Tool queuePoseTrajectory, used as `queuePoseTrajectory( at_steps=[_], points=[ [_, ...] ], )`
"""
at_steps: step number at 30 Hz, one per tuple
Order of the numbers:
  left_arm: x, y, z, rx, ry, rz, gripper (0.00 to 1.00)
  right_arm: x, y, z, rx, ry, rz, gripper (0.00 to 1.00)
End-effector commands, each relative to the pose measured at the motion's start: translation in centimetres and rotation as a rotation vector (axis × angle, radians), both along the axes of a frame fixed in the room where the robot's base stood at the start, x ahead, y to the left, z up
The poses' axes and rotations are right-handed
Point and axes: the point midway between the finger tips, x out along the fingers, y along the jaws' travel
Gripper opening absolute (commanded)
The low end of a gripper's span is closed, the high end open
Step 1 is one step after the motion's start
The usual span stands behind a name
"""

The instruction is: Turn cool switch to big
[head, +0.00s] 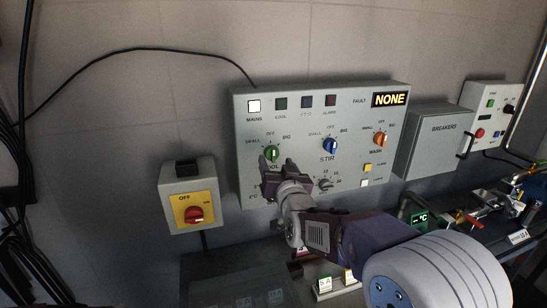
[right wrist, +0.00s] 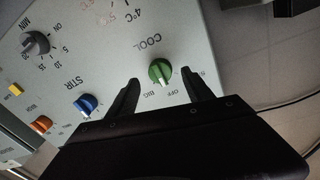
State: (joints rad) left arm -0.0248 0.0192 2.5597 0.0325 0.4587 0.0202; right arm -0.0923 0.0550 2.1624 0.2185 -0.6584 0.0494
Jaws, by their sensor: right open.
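The green COOL switch (head: 271,153) is on the grey control panel, with SMALL at its left, OFF above and BIG at its right. Its white mark appears to point toward OFF. In the right wrist view the green knob (right wrist: 160,72) lies between the tips of my two black fingers. My right gripper (head: 272,167) is open at the panel, its fingers on either side of the knob with gaps showing. It covers part of the COOL label in the head view. My left gripper is not in view.
The blue STIR knob (head: 330,146) and orange WASH knob (head: 379,139) are to the right. A timer dial (head: 324,184) is below STIR. The breaker box (head: 433,142) is at the right.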

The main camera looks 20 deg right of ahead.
Motion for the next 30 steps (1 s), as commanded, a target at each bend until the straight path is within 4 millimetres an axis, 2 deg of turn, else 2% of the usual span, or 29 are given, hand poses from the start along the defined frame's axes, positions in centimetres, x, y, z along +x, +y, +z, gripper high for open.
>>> queuePoseTrajectory(
  at_steps=[3,6,15,16,17,22,30],
  points=[
    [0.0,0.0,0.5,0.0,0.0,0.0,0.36,2.2,-0.1,0.1,0.001,0.002,-0.001,0.6],
    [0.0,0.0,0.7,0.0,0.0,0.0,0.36,3.3,-0.1,0.1,0.001,0.001,0.0,0.6],
    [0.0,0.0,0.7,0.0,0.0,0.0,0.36,3.8,-0.2,0.0,0.001,0.0,0.0,0.6],
    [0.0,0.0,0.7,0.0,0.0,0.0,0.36,3.8,-0.2,0.0,0.001,0.0,0.0,0.57],
    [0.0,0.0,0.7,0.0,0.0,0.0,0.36,3.8,-0.2,0.0,0.001,0.0,0.0,0.49],
    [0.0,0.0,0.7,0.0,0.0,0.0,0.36,3.8,-0.2,0.0,0.001,0.0,0.0,0.01],
    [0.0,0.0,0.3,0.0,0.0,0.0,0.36,3.8,-0.2,-0.1,0.026,0.0,-0.001,0.0]
  ],
)
